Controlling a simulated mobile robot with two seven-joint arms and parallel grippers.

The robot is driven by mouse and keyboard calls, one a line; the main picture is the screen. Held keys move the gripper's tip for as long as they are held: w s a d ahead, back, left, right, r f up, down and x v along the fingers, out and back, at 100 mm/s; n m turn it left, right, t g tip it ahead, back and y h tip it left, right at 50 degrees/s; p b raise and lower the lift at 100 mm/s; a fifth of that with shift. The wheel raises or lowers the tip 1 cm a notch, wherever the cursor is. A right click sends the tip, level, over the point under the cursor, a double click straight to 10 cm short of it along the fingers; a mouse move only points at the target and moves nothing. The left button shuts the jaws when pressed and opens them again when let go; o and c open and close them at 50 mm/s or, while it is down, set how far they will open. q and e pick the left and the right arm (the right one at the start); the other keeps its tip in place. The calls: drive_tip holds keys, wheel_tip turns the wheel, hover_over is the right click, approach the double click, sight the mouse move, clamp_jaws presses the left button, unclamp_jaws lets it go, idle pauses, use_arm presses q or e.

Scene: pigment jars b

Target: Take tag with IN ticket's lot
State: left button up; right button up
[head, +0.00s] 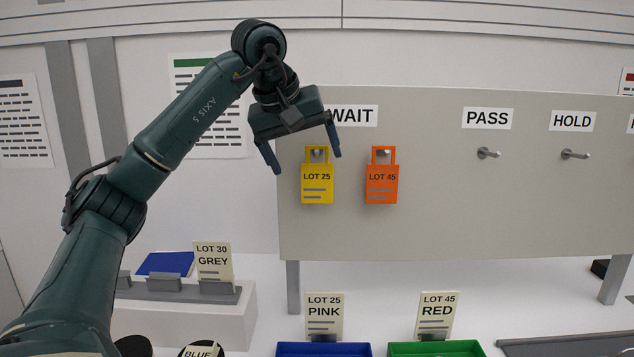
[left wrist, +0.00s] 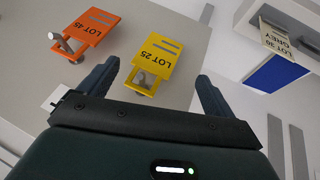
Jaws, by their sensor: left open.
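A yellow tag reading LOT 25 (head: 317,196) and an orange tag reading LOT 45 (head: 381,196) hang on pegs under the WAIT label (head: 354,116). In the left wrist view the yellow tag (left wrist: 160,58) lies between my fingers and the orange tag (left wrist: 92,26) is beside it. My left gripper (head: 306,160) is open and empty, close by the yellow tag. Tickets read LOT 30 GREY (head: 213,262), LOT 25 PINK (head: 324,313) and LOT 45 RED (head: 437,312). I see no IN label. My right gripper is out of view.
The grey board (head: 440,215) has empty pegs under PASS (head: 488,153) and HOLD (head: 575,154). The PINK ticket stands behind a blue tray (head: 324,349), the RED one behind a green tray (head: 437,348). The GREY ticket stands in a holder (head: 180,292).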

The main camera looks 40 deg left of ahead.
sight(316, 178)
use_arm(q)
drive_tip(key=x, duration=0.5)
drive_tip(key=shift+w+d+f+p, duration=0.1)
drive_tip(key=shift+w+f+p, duration=0.1)
drive_tip(key=shift+f+p, duration=0.1)
drive_tip(key=shift+r, duration=0.1)
drive_tip(key=shift+c, duration=0.2)
drive_tip(key=c, duration=1.2)
